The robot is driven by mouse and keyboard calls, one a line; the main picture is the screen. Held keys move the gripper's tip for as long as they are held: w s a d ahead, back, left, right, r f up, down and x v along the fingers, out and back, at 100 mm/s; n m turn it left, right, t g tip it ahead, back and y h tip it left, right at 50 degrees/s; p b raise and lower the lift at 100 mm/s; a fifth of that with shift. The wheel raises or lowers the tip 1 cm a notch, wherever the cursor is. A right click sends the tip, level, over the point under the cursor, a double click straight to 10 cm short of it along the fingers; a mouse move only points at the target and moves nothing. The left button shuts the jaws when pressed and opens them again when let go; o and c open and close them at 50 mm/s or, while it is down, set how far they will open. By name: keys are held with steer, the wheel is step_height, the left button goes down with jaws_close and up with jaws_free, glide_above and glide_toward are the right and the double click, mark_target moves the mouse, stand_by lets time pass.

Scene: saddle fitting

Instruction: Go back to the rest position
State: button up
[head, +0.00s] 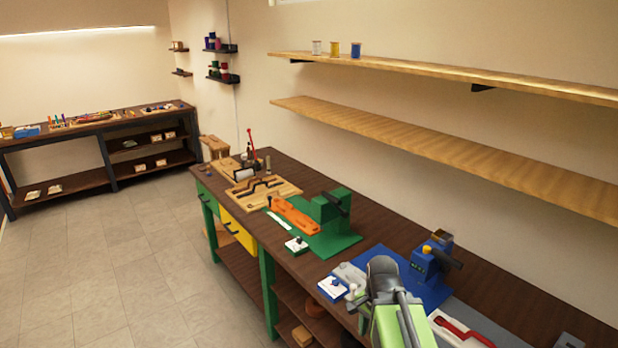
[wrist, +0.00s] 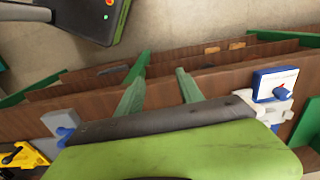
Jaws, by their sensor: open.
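My gripper (wrist: 164,66) is open in the wrist view, its two green fingers apart with nothing between them. Behind the fingers are the front edges and lower shelves of the dark brown workbench (wrist: 215,80). In the head view my green and grey arm reaches over the near part of the workbench (head: 378,232), beside a blue clamp fixture (head: 425,263) on a blue mat. My fingertips cannot be made out there. A white block with a blue knob (head: 332,288) sits to the left of the arm; a similar block shows at right in the wrist view (wrist: 275,84).
A green clamp fixture (head: 330,208) with an orange part (head: 294,217) stands farther along the bench. Two wall shelves (head: 450,142) run above it. A tray with a red tool (head: 462,332) lies right of my arm. The tiled floor (head: 110,260) at left is clear.

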steer(key=a+n, duration=0.1)
steer(key=n, duration=0.2)
steer(key=a+n, duration=0.1)
steer(key=n, duration=0.3)
steer(key=a+n, duration=0.1)
steer(key=n, duration=0.2)
steer(key=shift+f+n, duration=0.25)
steer(key=shift+n, duration=0.05)
